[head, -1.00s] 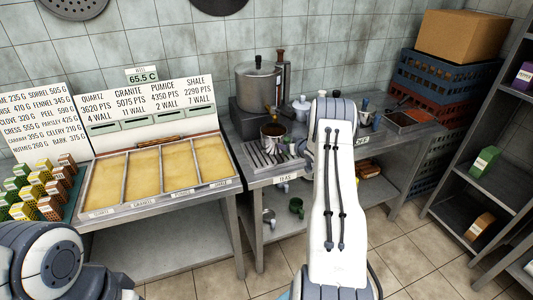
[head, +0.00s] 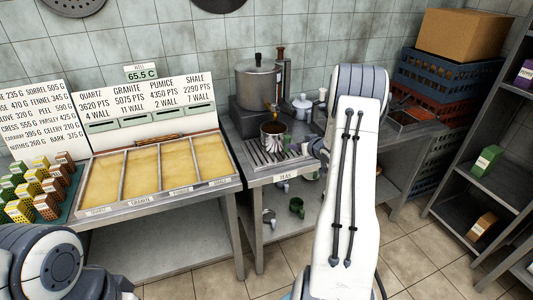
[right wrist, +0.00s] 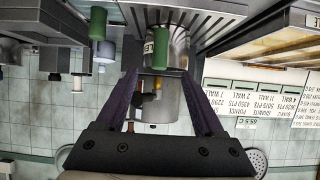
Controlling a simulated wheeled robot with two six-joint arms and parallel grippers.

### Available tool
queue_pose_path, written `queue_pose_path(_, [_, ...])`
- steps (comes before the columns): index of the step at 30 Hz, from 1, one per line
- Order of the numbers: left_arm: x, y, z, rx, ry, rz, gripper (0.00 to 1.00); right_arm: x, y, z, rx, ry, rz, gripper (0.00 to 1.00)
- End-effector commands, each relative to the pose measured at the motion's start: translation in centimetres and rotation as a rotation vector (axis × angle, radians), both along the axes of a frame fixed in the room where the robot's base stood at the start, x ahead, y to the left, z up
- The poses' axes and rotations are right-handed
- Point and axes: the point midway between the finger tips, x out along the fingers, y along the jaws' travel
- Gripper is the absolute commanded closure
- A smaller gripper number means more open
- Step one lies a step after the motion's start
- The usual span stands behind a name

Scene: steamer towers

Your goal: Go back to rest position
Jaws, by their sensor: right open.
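My right arm rises at the centre right of the head view, and its forearm hides part of the counter. In the right wrist view my right gripper (right wrist: 160,78) is open, with its two dark fingers spread apart. Nothing shows clasped between them. A steel pot (head: 273,135) with dark contents stands on the slatted grate under the urn's tap. It also shows beyond the fingers in the right wrist view (right wrist: 180,45). My left arm shows only at the bottom left of the head view; its gripper is out of frame.
A large steel urn (head: 257,82) stands behind the grate. A counter with sand-coloured bins (head: 145,170) is at left, beside small boxes (head: 46,205). Blue and red crates (head: 432,80) and a dark shelf (head: 500,170) are at right. Tiled floor is open in front.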

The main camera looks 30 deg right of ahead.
Motion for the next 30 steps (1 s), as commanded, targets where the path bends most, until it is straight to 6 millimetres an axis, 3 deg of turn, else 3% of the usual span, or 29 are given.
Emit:
queue_pose_path(10, [0.0,0.0,-0.2,0.000,0.000,0.000,0.50,-0.7,0.3,0.5,-0.001,0.000,0.002,0.30])
queue_pose_path(14, [0.0,0.0,-0.2,0.000,0.000,0.000,0.50,0.7,2.9,1.5,-0.015,0.031,0.024,0.30])
queue_pose_path(17, [0.0,0.0,-0.2,0.000,0.000,0.000,0.50,2.6,7.9,3.2,-0.039,0.097,0.060,0.30])
queue_pose_path(20, [0.0,0.0,-0.2,0.000,0.000,0.000,0.50,3.5,15.1,5.1,-0.062,0.190,0.108,0.30])
queue_pose_path(22, [0.0,0.0,-0.2,0.000,0.000,0.000,0.50,3.0,20.4,6.2,-0.074,0.261,0.147,0.30])
queue_pose_path(26, [0.0,0.0,-0.2,0.000,0.000,0.000,0.50,-0.1,29.7,7.7,-0.087,0.392,0.234,0.30])
queue_pose_path(30, [0.0,0.0,-0.2,0.000,0.000,0.000,0.50,-6.2,38.5,8.8,-0.094,0.539,0.350,0.30])
